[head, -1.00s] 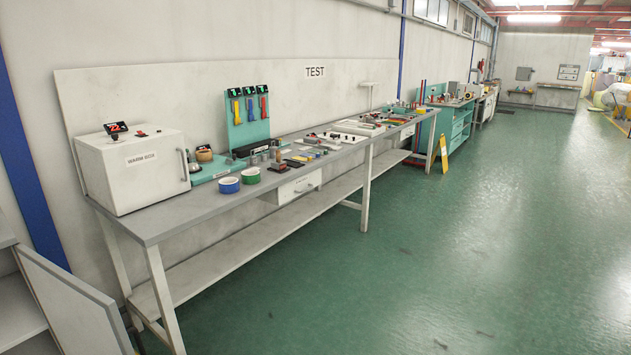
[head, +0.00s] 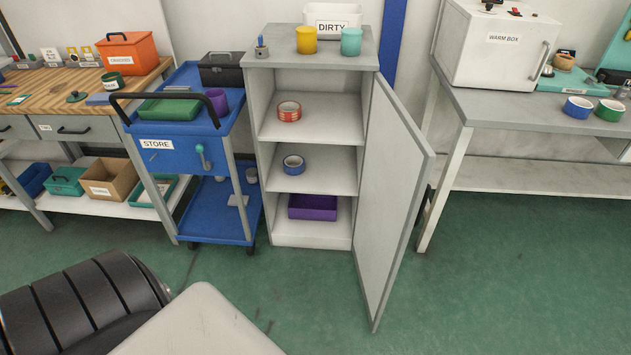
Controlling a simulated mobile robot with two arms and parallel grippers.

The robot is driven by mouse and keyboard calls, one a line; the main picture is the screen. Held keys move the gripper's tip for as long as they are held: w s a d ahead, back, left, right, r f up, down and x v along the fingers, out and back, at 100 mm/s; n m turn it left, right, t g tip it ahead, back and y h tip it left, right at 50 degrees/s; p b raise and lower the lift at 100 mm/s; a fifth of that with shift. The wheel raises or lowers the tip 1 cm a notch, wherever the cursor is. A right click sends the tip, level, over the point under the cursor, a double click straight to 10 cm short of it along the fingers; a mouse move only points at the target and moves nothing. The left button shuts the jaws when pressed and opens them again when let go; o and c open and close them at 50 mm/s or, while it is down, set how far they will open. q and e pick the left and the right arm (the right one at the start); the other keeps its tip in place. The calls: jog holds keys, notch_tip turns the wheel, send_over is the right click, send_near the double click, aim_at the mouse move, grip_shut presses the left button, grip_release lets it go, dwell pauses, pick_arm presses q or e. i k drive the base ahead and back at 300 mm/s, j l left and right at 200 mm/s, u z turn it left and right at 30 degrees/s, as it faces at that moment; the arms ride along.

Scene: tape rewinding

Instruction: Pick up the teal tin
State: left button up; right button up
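The teal tin (head: 351,42) stands upright on top of the grey cabinet (head: 283,60), near its front right corner. A yellow tin (head: 306,40) stands to its left, a short gap away. A white bin marked DIRTY (head: 341,14) is just behind the two tins. Neither of my grippers shows in the head view. Only dark ribbed and pale parts, seemingly of my own body, show at the bottom left.
The cabinet door (head: 393,190) hangs open toward me on the right. Tape rolls (head: 289,111) and a purple tray (head: 313,207) sit on the shelves. A blue STORE trolley (head: 172,150) stands left, the warm box bench (head: 548,110) right. Green floor in front is clear.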

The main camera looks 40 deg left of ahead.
aim_at(351, 37)
jog(key=i+u, duration=0.2)
jog(key=u, duration=0.25)
jog(key=i+l+u, duration=0.2)
jog(key=u, duration=0.25)
jog(key=i+l+u, duration=0.15)
jog(key=u, duration=0.3)
jog(key=i+l+u, duration=0.1)
jog(key=l+u, duration=0.2)
jog(key=u, duration=0.15)
jog(key=i+l+u, duration=0.1)
jog(key=l, duration=0.35)
jog(key=i+l+u, duration=0.1)
jog(key=l, duration=0.3)
jog(key=i+l, duration=0.15)
jog(key=l, duration=0.3)
jog(key=i+l+u, duration=0.15)
jog(key=l, duration=0.3)
jog(key=k, duration=0.4)
